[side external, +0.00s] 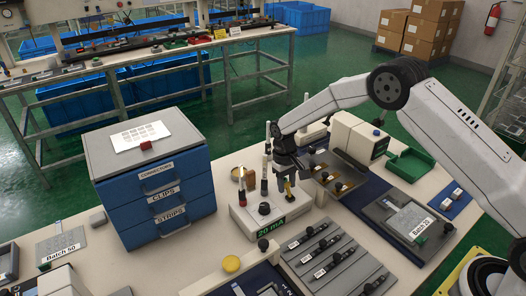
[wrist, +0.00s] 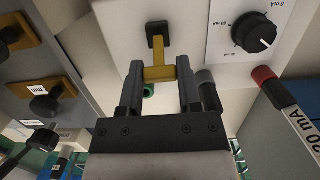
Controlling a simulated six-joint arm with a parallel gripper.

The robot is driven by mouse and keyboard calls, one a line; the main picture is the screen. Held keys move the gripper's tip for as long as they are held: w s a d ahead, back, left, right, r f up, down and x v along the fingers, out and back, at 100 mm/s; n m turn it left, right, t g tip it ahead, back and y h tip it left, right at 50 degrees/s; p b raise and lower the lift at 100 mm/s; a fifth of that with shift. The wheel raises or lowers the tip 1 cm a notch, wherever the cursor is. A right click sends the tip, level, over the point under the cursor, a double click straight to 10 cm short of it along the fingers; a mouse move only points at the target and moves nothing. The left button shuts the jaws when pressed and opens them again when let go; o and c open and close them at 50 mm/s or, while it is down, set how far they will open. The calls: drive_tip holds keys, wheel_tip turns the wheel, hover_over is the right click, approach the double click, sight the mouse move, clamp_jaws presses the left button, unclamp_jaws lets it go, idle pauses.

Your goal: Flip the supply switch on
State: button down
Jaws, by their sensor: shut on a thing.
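The supply is a pale box (side external: 243,222) on the bench with a 20 mA label on its front. It carries a black dial knob (side external: 264,209), which also shows in the wrist view (wrist: 254,34). The switch lever (wrist: 158,73) is yellow with a dark base on the supply's pale face. My gripper (wrist: 160,77) is shut on the lever, with one dark finger on each side. In the side view my gripper (side external: 289,182) is low over the right part of the supply, and the switch is mostly hidden there. I cannot tell the lever's on or off position.
A blue drawer cabinet (side external: 154,190) stands left of the supply. A grey rack of rods (side external: 330,255) lies in front right. A green tray (side external: 410,165) is at the back right.

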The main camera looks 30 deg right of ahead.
idle(0.4)
drive_tip(key=shift+c, duration=1.4)
unclamp_jaws()
wheel_tip(320, 180, up, 8)
drive_tip(key=w, duration=0.1)
drive_tip(key=shift+w+f, duration=0.2)
drive_tip(key=shift+w, duration=0.1)
drive_tip(key=shift+s, duration=0.1)
